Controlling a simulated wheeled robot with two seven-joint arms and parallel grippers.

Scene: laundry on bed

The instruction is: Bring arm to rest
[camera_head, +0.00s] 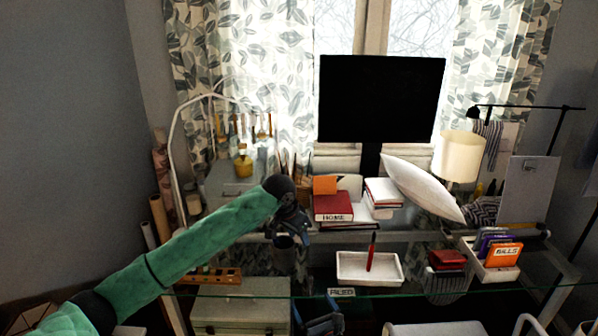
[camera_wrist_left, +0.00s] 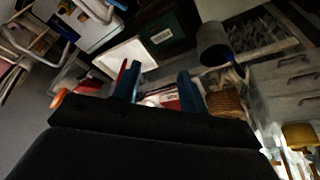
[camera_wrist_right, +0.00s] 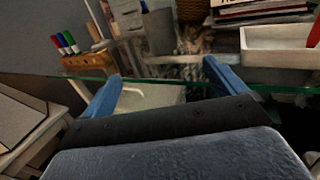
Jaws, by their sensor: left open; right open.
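My left arm, in a green sleeve, reaches from the lower left over the desk in the head view. Its gripper (camera_head: 298,222) is above the glass desk, near a dark cup (camera_head: 286,262). In the left wrist view its blue fingers (camera_wrist_left: 158,86) are apart with nothing held between them. My right gripper (camera_head: 318,318) shows low in the head view, in front of the desk's front edge. In the right wrist view its fingers (camera_wrist_right: 160,84) are spread and empty. Most of my right arm is out of the head view.
A white tray (camera_head: 350,278) with a red pen (camera_head: 371,252) stands right of the cup. Red books (camera_head: 333,206), a monitor (camera_head: 380,100), a tilted white pillow (camera_head: 422,188) and a lamp (camera_head: 459,157) stand behind. The glass edge (camera_head: 440,292) runs across the front.

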